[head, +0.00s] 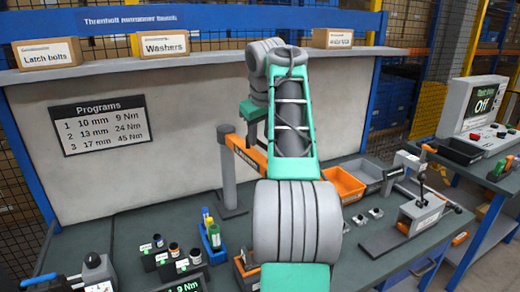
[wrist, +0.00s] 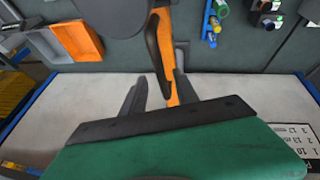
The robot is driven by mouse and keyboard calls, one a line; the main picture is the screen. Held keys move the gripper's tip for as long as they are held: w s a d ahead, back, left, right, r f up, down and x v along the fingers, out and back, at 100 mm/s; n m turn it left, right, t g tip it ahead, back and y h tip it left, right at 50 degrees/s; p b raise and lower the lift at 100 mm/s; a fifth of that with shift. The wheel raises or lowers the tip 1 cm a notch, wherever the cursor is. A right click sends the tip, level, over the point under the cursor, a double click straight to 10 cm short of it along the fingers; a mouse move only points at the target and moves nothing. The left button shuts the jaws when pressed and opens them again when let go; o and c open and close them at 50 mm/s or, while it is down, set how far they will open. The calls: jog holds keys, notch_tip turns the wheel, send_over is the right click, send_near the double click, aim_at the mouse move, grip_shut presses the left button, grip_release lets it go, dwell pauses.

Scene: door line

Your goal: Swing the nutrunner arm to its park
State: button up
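The nutrunner arm (head: 243,151) is an orange bar with a dark label, beside a grey post (head: 229,182) left of centre on the bench; my own arm covers its right part. In the wrist view the orange bar (wrist: 164,32) runs down the middle, with a curved black handle (wrist: 154,48) along its left side. My gripper (wrist: 160,92) is open. Its two grey fingers stand apart with the orange bar and the handle's tip between them. A gap shows by the left finger; I cannot tell whether the right one touches. In the head view the fingertips are hidden. I cannot make out a park.
A bottle caddy (head: 214,243) and small pots (head: 166,263) stand at the front left. An orange bin (head: 344,185) and a lever fixture (head: 420,212) are to the right. Boxes (head: 164,43) line the shelf above the back panel. A screen (head: 483,104) reads "Off".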

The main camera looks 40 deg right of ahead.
jog(key=shift+w+d+f, duration=0.15)
jog(key=shift+w+f, duration=0.1)
jog(key=shift+f, duration=0.4)
jog(key=shift+c, duration=0.4)
jog(key=shift+r, duration=0.1)
grip_shut()
dwell(0.4)
